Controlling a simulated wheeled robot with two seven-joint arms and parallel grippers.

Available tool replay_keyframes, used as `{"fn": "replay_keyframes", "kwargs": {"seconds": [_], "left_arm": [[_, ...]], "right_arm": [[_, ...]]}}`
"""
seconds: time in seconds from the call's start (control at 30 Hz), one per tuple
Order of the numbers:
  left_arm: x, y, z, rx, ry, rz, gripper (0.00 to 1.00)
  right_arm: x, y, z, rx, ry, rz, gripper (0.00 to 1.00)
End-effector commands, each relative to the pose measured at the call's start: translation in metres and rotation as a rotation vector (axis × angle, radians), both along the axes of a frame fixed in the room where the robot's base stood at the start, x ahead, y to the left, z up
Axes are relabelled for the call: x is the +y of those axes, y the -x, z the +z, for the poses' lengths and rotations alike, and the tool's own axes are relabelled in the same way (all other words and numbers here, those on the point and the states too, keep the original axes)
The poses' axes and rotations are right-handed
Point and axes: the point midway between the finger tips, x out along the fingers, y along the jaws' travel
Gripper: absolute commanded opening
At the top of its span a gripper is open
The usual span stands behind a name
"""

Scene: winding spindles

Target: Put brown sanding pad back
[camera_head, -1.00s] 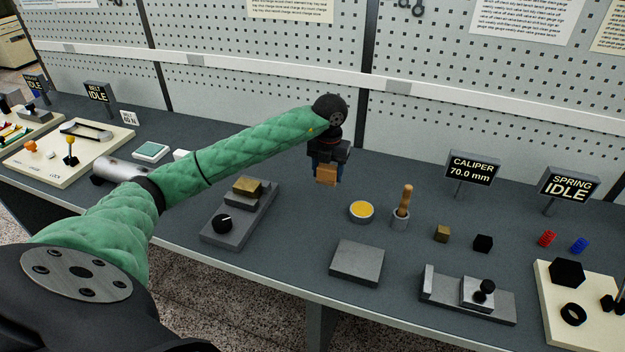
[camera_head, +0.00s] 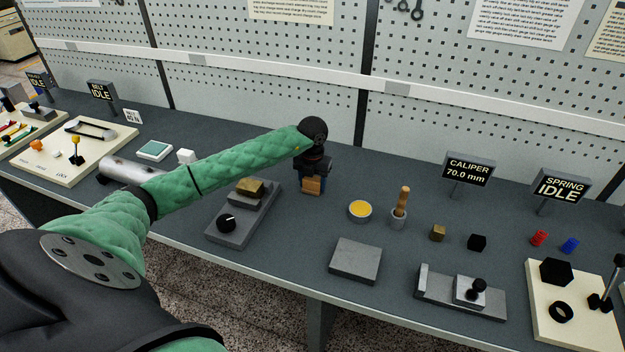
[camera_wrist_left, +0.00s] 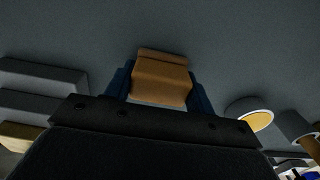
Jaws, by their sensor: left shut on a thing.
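My left gripper (camera_head: 313,185) is shut on the brown sanding pad (camera_head: 312,187), an orange-brown block, behind the middle of the bench. In the left wrist view the pad (camera_wrist_left: 161,80) sits between the two blue fingers, with dark bench top around and beyond it. The pad is at or just above the bench surface; I cannot tell whether it touches. My right gripper is not in view.
Left of the pad is a grey device with a knob (camera_head: 226,222) and a brass-coloured block (camera_head: 250,187). Right of it stand a tin of yellow paste (camera_head: 360,210) and a brush in a cup (camera_head: 400,208). A grey plate (camera_head: 356,260) lies in front. Bench around the pad is clear.

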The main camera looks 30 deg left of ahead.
Motion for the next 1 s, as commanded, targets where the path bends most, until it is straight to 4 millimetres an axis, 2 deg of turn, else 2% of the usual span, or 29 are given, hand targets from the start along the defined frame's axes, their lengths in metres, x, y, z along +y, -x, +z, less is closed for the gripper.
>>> {"fn": "replay_keyframes", "kwargs": {"seconds": [0.43,0.47,0.57,1.0], "left_arm": [[-0.0001,-0.0002,-0.0034,-0.001,0.000,0.000,0.29],[-0.0002,-0.0003,-0.0033,-0.001,0.000,0.000,0.56],[-0.0002,-0.0003,-0.0028,-0.001,0.000,0.000,0.76],[-0.0002,-0.0003,0.0003,-0.001,0.000,0.000,0.76]], "right_arm": [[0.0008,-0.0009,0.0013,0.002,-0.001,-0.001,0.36],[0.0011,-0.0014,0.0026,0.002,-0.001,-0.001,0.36],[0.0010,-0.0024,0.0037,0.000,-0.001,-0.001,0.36],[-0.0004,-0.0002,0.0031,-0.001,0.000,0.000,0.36]]}}
